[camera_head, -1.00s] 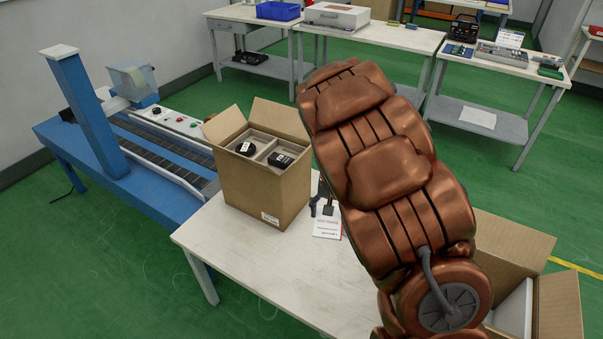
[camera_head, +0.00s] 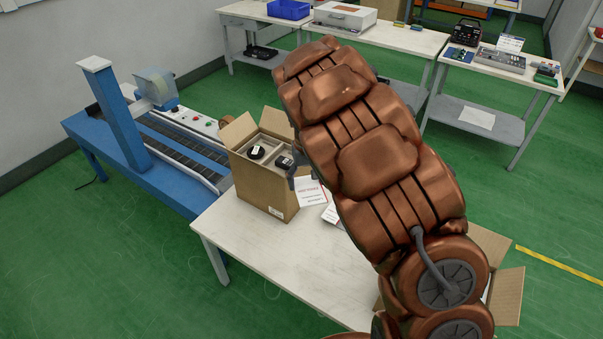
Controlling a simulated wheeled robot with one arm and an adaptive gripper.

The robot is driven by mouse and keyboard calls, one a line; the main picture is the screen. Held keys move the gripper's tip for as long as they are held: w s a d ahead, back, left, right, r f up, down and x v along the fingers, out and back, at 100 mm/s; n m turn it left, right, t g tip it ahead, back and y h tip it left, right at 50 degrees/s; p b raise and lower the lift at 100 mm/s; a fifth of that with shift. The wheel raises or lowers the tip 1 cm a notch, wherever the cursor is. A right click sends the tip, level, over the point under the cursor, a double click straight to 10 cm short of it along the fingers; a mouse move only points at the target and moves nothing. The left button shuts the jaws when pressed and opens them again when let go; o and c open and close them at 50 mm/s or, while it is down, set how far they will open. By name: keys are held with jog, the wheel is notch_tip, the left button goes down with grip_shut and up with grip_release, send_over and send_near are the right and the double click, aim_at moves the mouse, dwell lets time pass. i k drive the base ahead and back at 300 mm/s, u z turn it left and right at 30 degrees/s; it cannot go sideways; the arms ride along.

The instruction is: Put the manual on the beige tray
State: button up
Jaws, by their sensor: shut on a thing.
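A white manual (camera_head: 311,192) with red print hangs tilted at my gripper (camera_head: 295,180), just right of the open carton (camera_head: 265,192) on the white table. My gripper is shut on this manual, and my arm hides part of the gripper. A second white sheet or manual (camera_head: 330,214) lies on the table, partly behind my arm. Inside the carton is a beige divided tray (camera_head: 268,146) with black round and boxy items in its compartments. The manual appears above the table, beside the carton and not over the tray.
The carton's flaps stand open around its top. A blue conveyor bench (camera_head: 150,165) is at the left. Another open carton (camera_head: 506,295) is at the lower right, mostly behind my arm. The front of the white table (camera_head: 270,255) is clear. Other benches stand at the back.

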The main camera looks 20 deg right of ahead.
aim_at(271, 153)
jog(key=k, duration=0.55)
jog(key=u, duration=0.9)
jog(key=i, duration=0.85)
jog(key=u, duration=0.4)
jog(key=i, duration=1.1)
jog(key=z, duration=0.9)
jog(key=i, duration=0.3)
jog(key=z, duration=0.15)
